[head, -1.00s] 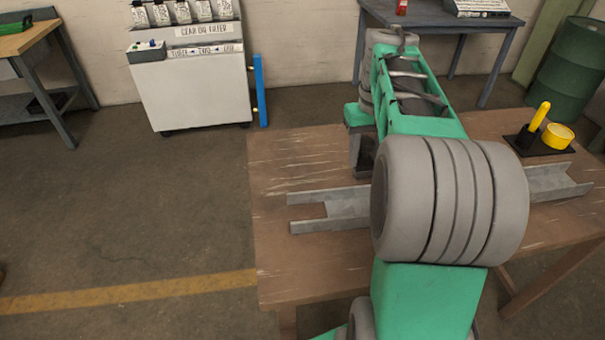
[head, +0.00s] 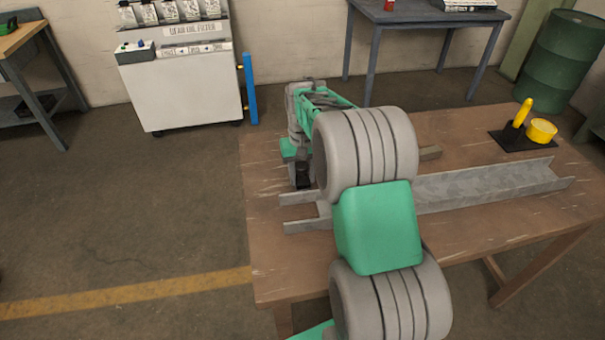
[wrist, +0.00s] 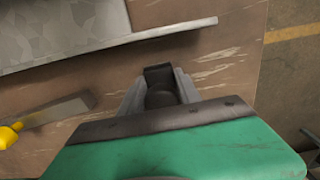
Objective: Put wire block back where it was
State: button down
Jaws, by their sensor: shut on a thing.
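My gripper (wrist: 160,100) points down over the far left part of the brown table, just behind the left end of the grey metal channel (head: 490,186). Its grey fingers are shut on a small dark block, which I take to be the wire block (wrist: 159,76). The dark block also shows in the head view (head: 303,174), low beneath my wrist. I cannot tell whether it touches the table. My arm hides part of the channel and the tabletop.
The channel lies across the table (head: 270,265). A black stand with a yellow tool and a yellow round container (head: 541,130) is at the back right. The table's left front is clear.

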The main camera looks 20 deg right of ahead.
jog(key=shift+r, duration=0.1)
jog(key=shift+f, duration=0.2)
jog(key=c, duration=0.9)
grip_release()
jog(key=shift+o, duration=0.2)
jog(key=r, duration=0.8)
jog(key=r+b, duration=0.1)
jog(key=r, duration=0.3)
jog(key=shift+s+a+r, duration=0.3)
jog(key=shift+r, duration=0.1)
jog(key=s+a+f+n+t, duration=0.1)
jog(key=s+a, duration=0.4)
jog(key=s, duration=0.5)
jog(key=s+a+f+n+t, duration=0.1)
jog(key=s+a+f, duration=0.3)
jog(key=s, duration=0.5)
jog(key=shift+s+a+n+t, duration=0.35)
jog(key=shift+a+t, duration=0.35)
jog(key=shift+a, duration=0.25)
